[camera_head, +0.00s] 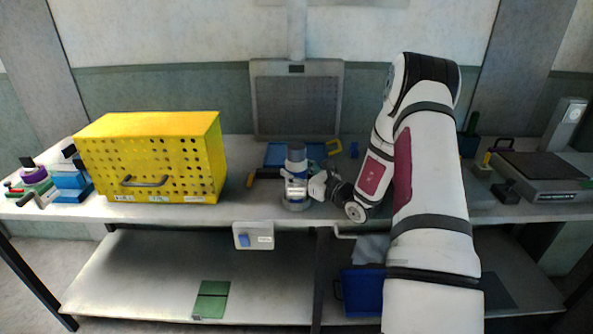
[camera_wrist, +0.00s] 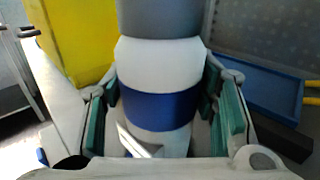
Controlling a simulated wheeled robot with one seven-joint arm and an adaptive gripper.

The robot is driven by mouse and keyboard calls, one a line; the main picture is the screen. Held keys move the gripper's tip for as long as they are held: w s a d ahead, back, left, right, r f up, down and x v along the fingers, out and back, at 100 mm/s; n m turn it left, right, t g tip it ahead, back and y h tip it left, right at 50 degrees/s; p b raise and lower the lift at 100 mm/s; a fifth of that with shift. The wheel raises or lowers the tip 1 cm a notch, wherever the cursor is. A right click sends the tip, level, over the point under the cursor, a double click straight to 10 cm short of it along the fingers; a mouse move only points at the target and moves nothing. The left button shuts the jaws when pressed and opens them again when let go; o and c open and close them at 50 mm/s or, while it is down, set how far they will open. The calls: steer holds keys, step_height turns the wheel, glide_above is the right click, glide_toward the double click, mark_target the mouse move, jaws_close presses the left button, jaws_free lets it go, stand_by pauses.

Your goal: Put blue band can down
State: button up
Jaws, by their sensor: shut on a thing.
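The blue band can (camera_head: 296,165) is a white cylinder with a grey top and a blue band, seen upright at the middle of the bench in the head view. In the wrist view the blue band can (camera_wrist: 160,108) fills the middle, between the green finger pads. My gripper (camera_head: 312,188) is shut on it from the right side; it also shows in the wrist view (camera_wrist: 165,110). The can's base is at or just above the bench top (camera_head: 255,208); I cannot tell if it touches. Its lower end is partly hidden by my gripper.
A yellow perforated box (camera_head: 150,158) stands left of the can. A blue tray (camera_head: 280,153) lies behind it, before a grey perforated panel (camera_head: 297,103). A grey flat-topped device (camera_head: 540,170) stands at the right. The bench front between the yellow box and the can is clear.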

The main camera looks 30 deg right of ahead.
steer(key=o, duration=1.6)
steer(key=shift+f, duration=0.1)
